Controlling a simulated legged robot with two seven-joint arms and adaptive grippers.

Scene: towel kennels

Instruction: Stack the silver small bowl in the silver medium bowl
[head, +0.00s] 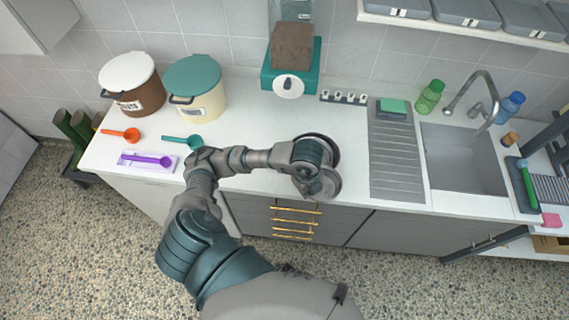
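Two silver bowls stand close together on the white counter, both partly hidden by my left arm. The rear one (334,147) looks slightly larger, so it seems to be the medium bowl. The front one (331,186), near the counter's front edge, seems to be the small bowl. My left gripper (310,186) points down at the left side of the front bowl, overlapping it in the view. Its fingers are too small and covered to show whether they are open or shut, or whether they touch the bowl. My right gripper is out of view.
A ribbed drainboard (396,165) and sink (462,160) lie to the right. A teal kitchen scale (270,78) stands behind. Two lidded canisters (133,88) (208,103) and several coloured scoops (122,134) are on the left. The counter between canisters and scale is clear.

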